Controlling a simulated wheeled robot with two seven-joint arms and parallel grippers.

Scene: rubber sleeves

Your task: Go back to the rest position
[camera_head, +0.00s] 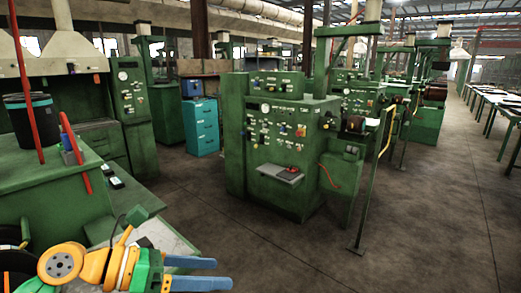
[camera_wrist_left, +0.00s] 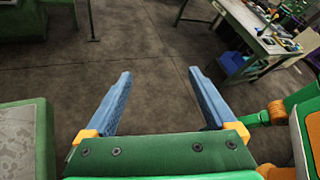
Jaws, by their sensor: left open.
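My left gripper (camera_head: 205,273) is at the lower left of the head view, its two blue fingers pointing right. It is open and empty. It also shows in the left wrist view (camera_wrist_left: 160,88), with its fingers wide apart over bare dark floor. My right gripper is not in the head view. No rubber sleeve can be made out.
A green bench (camera_head: 60,195) stands at the left beside my left arm. Green machines with control panels (camera_head: 285,145) stand ahead. A teal cabinet (camera_head: 201,127) is behind. A worktable with small items (camera_wrist_left: 262,35) shows in the wrist view. The floor (camera_head: 430,220) at right is clear.

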